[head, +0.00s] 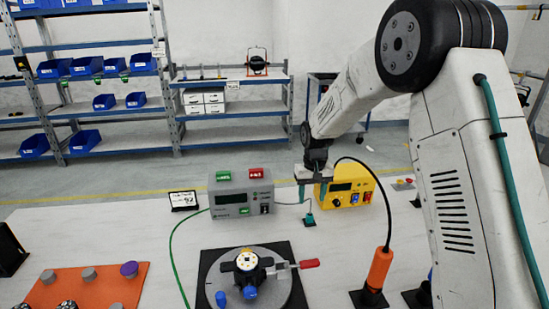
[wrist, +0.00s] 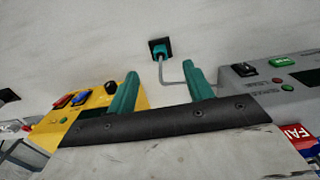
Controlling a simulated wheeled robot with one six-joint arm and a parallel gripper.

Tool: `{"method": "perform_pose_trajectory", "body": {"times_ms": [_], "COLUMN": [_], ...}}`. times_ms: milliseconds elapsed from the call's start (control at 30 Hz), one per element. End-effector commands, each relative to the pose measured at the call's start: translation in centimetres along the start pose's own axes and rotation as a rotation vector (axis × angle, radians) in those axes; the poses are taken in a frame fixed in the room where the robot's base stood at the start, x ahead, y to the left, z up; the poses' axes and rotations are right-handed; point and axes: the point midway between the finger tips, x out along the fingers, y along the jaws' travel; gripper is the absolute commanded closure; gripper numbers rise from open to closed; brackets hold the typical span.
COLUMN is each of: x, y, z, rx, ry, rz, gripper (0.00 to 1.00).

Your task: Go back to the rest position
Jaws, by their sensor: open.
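My gripper (head: 312,194) hangs from my arm in the head view, between the grey box (head: 242,197) and the yellow box (head: 346,187). Its two teal fingers are apart with nothing between them, as the wrist view also shows (wrist: 158,88). A small teal piece on a black base (head: 309,218) stands on the table by the fingers. In the wrist view this teal piece (wrist: 159,49) is just beyond the fingertips, with a grey cable bending away from it. No touch between it and the fingers shows.
A round fixture (head: 213,277) with a red-handled clamp stands at the front centre. An orange mat (head: 105,290) with several round parts lies at left. An orange tool (head: 379,268) with a black cable stands upright at right. Shelves with blue bins (head: 84,140) are behind the table.

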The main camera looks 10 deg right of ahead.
Motion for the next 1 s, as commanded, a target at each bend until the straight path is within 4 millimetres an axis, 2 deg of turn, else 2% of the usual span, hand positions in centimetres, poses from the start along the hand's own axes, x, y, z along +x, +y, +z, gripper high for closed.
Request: {"method": "perform_pose_trajectory", "body": {"times_ms": [100,167,467,700,800,1000], "x": [1.1,0.7,-7.0,-12.9,-14.5,-16.5], "y": [0.1,0.2,1.1,1.9,2.2,2.6], "z": [2.5,4.7,15.4,25.1,28.9,35.9], "rx": [-0.005,-0.009,-0.018,-0.016,-0.015,-0.011], "ry": [-0.072,-0.112,-0.176,-0.160,-0.140,-0.077], "rz": [0.003,0.005,0.006,0.004,0.004,0.003], "gripper": [0.49,0.49,0.49,0.49,0.49,0.49]}}
